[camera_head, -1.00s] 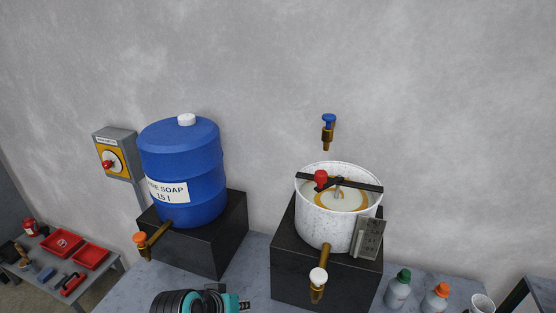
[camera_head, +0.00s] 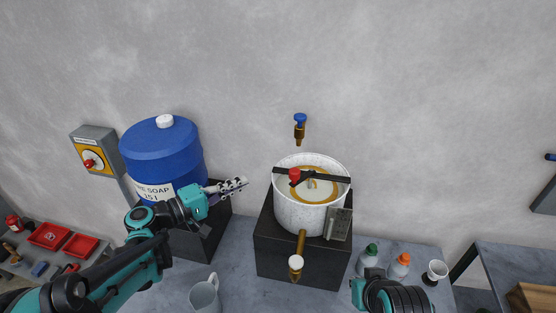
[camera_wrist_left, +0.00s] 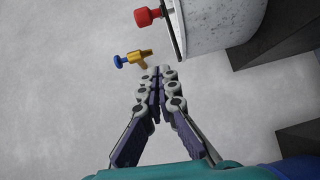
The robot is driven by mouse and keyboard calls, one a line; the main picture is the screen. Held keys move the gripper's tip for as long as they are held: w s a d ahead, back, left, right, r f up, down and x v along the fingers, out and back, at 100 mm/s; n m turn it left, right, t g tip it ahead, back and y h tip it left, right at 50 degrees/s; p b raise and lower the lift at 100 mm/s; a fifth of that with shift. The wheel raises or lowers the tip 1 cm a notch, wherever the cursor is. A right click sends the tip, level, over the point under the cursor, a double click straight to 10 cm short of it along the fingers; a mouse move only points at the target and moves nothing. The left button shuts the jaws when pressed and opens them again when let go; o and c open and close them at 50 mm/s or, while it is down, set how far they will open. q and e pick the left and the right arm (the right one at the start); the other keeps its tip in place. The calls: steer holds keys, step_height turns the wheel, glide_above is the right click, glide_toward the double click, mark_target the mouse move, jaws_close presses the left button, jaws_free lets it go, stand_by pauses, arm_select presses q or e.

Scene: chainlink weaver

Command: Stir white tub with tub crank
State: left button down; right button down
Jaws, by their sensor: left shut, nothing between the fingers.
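The white speckled tub (camera_head: 300,212) stands on a black block, with brownish-yellow and whitish contents. The tub crank is a dark bar across the rim with a red knob (camera_head: 295,174) on the front left part. In the left wrist view, the red knob (camera_wrist_left: 145,17) shows beside the tub wall (camera_wrist_left: 212,24). My left gripper (camera_head: 242,183) is left of the tub, apart from the knob and at about its height. It is shut and empty; its fingers (camera_wrist_left: 160,72) meet in the wrist view. My right gripper is not visible; only a part of my right arm shows at lower right.
A blue soap barrel (camera_head: 163,150) stands left, partly behind my left arm. A blue-handled tap (camera_head: 300,128) is on the wall above the tub; a brass tap (camera_head: 299,252) sticks out of its front.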

arm_select(q)
steer(key=w+d, duration=0.1)
steer(key=d, duration=0.2)
steer(key=w+d, duration=0.2)
steer(key=d, duration=0.2)
steer(key=w+d, duration=0.1)
steer(key=d, duration=0.2)
steer(key=shift+w+d+r, duration=0.15)
steer(key=shift+d+r, duration=0.1)
steer(key=shift+r, duration=0.1)
steer(key=shift+d, duration=0.1)
